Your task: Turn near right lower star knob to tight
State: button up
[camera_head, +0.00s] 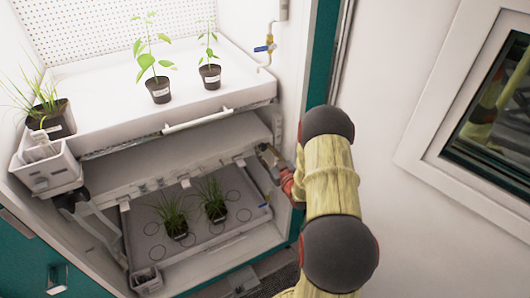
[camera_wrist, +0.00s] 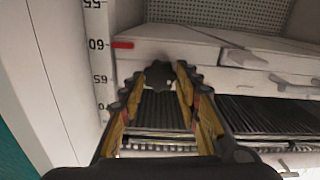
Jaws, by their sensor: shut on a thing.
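The dark star knob (camera_wrist: 160,75) shows in the wrist view at the end of my gripper (camera_wrist: 160,80). The yellow and black fingers stand on either side of the knob, and their tips are shut on it. In the camera_head view my gripper (camera_head: 267,154) reaches to the right end of the lower shelf, at the chamber's right front post. The knob is hidden there by the gripper and arm. Which way the knob is turned, and how tight it is, cannot be told.
The upper tray (camera_head: 200,112) holds potted plants, and the lower tray (camera_head: 235,232) holds two grass pots. A wall with a window (camera_head: 490,110) stands to the right of my arm.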

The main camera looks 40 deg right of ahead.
jog(key=m, duration=0.3)
jog(key=shift+m, duration=0.4)
jog(key=m, duration=0.3)
jog(key=shift+m, duration=0.3)
jog(key=m+p, duration=0.1)
jog(key=m, duration=0.5)
jog(key=shift+d+m, duration=0.1)
jog(key=shift+m, duration=0.2)
jog(key=o, duration=1.1)
jog(key=shift+o, duration=0.3)
jog(key=shift+s, duration=0.1)
jog(key=v, duration=1.1)
jog(key=shift+s, duration=0.4)
